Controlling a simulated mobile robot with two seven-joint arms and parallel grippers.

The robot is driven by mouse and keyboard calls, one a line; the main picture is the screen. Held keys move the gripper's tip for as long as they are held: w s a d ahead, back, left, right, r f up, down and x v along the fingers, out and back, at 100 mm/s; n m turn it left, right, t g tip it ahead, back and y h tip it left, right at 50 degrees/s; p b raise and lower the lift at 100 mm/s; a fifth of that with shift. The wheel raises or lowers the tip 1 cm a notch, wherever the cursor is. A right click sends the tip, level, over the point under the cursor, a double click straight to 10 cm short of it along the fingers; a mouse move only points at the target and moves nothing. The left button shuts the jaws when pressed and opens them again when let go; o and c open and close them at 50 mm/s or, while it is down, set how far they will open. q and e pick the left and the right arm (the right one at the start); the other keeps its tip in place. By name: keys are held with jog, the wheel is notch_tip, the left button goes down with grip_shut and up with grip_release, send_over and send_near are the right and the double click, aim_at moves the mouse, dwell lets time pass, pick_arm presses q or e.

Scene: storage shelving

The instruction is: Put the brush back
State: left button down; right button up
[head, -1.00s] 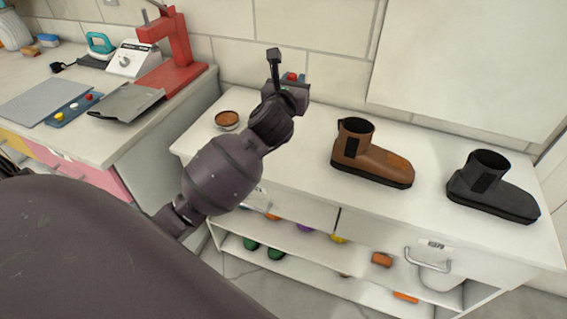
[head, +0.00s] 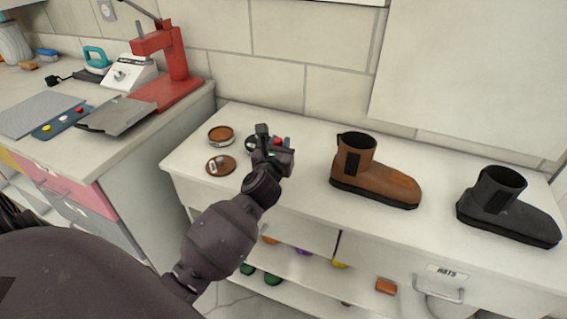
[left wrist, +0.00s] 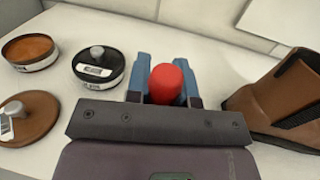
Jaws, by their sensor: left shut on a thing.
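My left gripper (head: 280,145) is low over the white cabinet top, left of the brown boot. In the left wrist view its blue fingers (left wrist: 166,82) are shut on a red, rounded thing, which I take to be the brush (left wrist: 166,84). Only its red end shows; a bit of red also shows in the head view (head: 277,141). The rest is hidden by the gripper, and I cannot tell whether it touches the cabinet top. My right gripper is not in view.
Left of the gripper are an open brown polish tin (head: 221,134), a brown lid (head: 221,165) and a black round tin or lid (left wrist: 98,66). The brown boot (head: 370,172) and black boot (head: 506,206) stand right. The cabinet top (head: 432,186) is clear between them.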

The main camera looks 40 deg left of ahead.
pick_arm(q)
jog(key=shift+f, duration=0.6)
notch_tip(320, 180, down, 4)
jog(key=shift+f+b, duration=0.1)
jog(key=shift+b, duration=0.95)
jog(key=shift+f, duration=0.1)
jog(key=shift+r, duration=0.2)
jog(key=shift+f, duration=0.1)
jog(key=c, duration=1)
grip_release()
